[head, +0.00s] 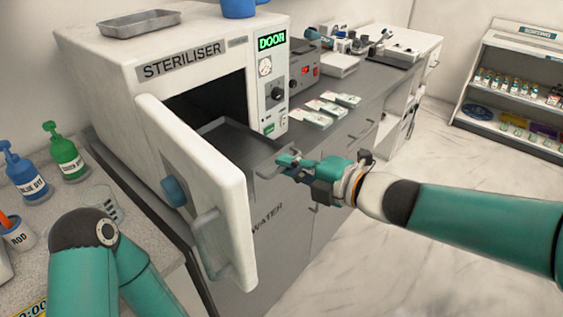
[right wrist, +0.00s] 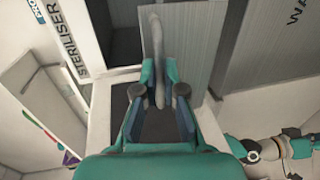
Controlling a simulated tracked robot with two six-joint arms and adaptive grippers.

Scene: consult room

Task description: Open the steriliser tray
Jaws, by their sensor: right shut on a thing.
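The white steriliser (head: 100,75) stands on the counter with its door (head: 205,190) swung open toward me. The grey tray (head: 230,135) lies in the dark opening, its front end showing beside the door. My right gripper (head: 289,160) is at the front of the tray and shut on the tray handle (head: 268,163). In the right wrist view the handle (right wrist: 157,50) stands between the two fingers of the gripper (right wrist: 158,85). Part of the tray is hidden inside the steriliser and behind the door. My left arm shows at bottom left, but its gripper does not.
Blue (head: 24,172) and green (head: 63,152) pump bottles and a glass beaker (head: 103,201) stand left of the door. Small packets (head: 325,107) lie on the counter right of the steriliser. The marble floor is clear at right, before a shelf unit (head: 510,95).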

